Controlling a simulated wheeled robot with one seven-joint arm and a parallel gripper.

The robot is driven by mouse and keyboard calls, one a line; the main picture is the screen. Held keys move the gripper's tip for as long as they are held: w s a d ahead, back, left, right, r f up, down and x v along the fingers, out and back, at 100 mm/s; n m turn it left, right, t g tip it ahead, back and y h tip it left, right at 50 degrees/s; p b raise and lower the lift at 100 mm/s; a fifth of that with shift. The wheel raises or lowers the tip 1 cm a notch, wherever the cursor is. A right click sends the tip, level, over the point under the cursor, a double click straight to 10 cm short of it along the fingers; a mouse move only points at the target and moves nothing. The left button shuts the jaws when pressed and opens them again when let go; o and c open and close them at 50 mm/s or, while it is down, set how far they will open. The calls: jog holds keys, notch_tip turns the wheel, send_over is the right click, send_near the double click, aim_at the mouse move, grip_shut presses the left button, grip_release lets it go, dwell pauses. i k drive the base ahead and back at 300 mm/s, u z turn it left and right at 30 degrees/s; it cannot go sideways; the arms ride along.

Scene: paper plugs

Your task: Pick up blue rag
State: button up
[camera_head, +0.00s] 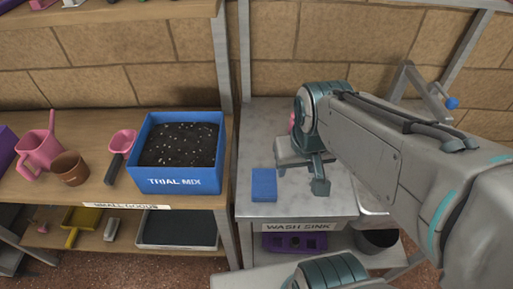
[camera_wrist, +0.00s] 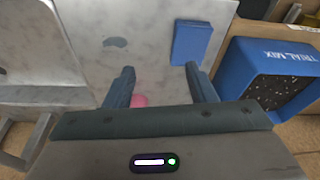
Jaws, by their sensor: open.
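The blue rag (camera_head: 264,185) lies flat on the grey metal top of the wash sink counter, near its left front edge. In the wrist view the blue rag (camera_wrist: 191,42) lies beyond my fingertips, toward the upper right. My gripper (camera_head: 301,177) is above the counter, just right of the rag and apart from it. In the wrist view my gripper (camera_wrist: 160,70) has its two fingers spread, with no rag between them. A pink thing (camera_wrist: 138,101) shows partly between the fingers; most of it is hidden.
The counter (camera_head: 335,205) has bare metal around the rag. A blue box labelled TRIAL MIX (camera_head: 178,181) holds dark soil on the wooden shelf to the left. A pink scoop (camera_head: 122,143), a brown pot (camera_head: 69,168) and a pink watering can (camera_head: 38,146) stand there too. A metal post (camera_head: 222,60) separates shelf and counter.

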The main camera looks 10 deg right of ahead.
aim_at(264, 185)
jog(key=k, duration=0.5)
jog(key=z, duration=3.35)
jog(key=k, duration=1.5)
jog(key=u, duration=2.3)
jog(key=i, duration=0.5)
jog(key=u, duration=0.05)
